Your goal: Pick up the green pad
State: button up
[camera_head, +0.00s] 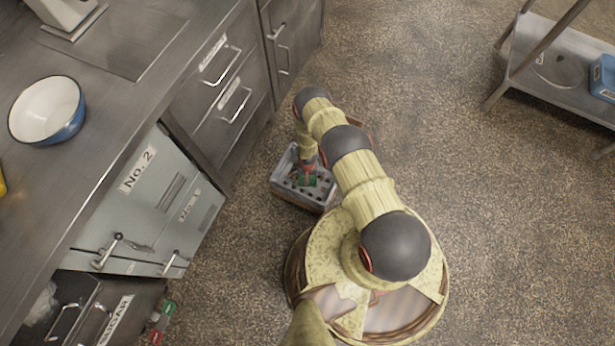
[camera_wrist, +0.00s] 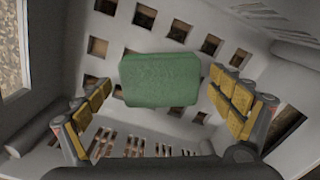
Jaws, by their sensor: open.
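The green pad (camera_wrist: 160,80) is a rounded rectangular block in the wrist view. It lies inside a grey crate (camera_wrist: 110,18) with square holes in its floor. My gripper (camera_wrist: 160,100) is open, with one yellow-padded finger to the left of the pad and one to the right. Gaps show between the pad and both fingers in the picture; I cannot tell the height between fingertips and pad. In the head view the crate (camera_head: 284,189) stands on the floor, and a bit of the green pad (camera_head: 313,180) shows beside my gripper (camera_head: 308,174), partly hidden by it.
A steel counter with drawers (camera_head: 225,85) and grey cabinets (camera_head: 150,205) stands left of the crate. A white-and-blue bowl (camera_head: 45,110) is on the counter. A metal shelf rack (camera_head: 560,55) stands at upper right. Red and green items (camera_head: 161,322) lie at lower left. Open floor lies right of my arm.

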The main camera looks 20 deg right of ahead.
jog(key=shift+c, duration=0.6)
jog(key=c, duration=0.7)
jog(key=shift+c, duration=0.3)
jog(key=shift+r, duration=0.1)
notch_tip(320, 180, up, 10)
jog(key=p, duration=0.5)
jog(key=shift+p, duration=0.3)
jog(key=shift+o, duration=1.2)
jog(key=c, duration=0.5)
